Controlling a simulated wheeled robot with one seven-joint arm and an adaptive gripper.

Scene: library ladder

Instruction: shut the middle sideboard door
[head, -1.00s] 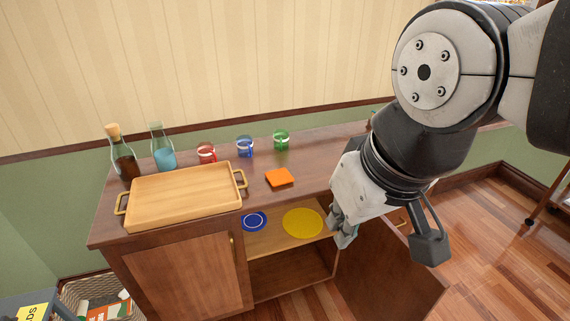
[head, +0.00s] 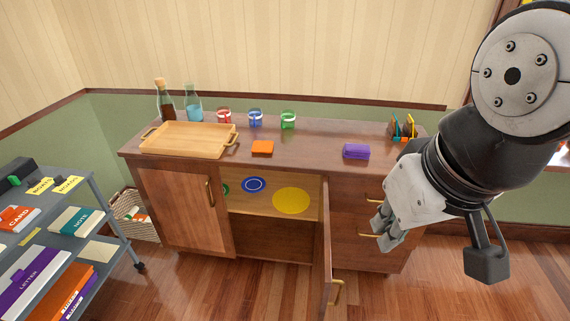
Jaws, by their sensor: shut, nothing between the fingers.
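The middle sideboard door (head: 324,250) stands wide open, swung out toward me and seen nearly edge-on, with its brass handle (head: 337,292) low on its right face. The open middle compartment of the sideboard (head: 272,246) shows a shelf with a blue plate (head: 254,184) and a yellow plate (head: 291,201). My gripper (head: 382,235) is shut and empty. In the picture it is to the right of the open door, in front of the drawers, apart from the door.
The left door (head: 176,208) is shut. Drawers (head: 368,222) are at the right. On top are a wooden tray (head: 188,138), bottles, mugs, an orange item (head: 262,147) and a purple stack (head: 355,151). A grey cart (head: 98,203) stands left; floor in front is clear.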

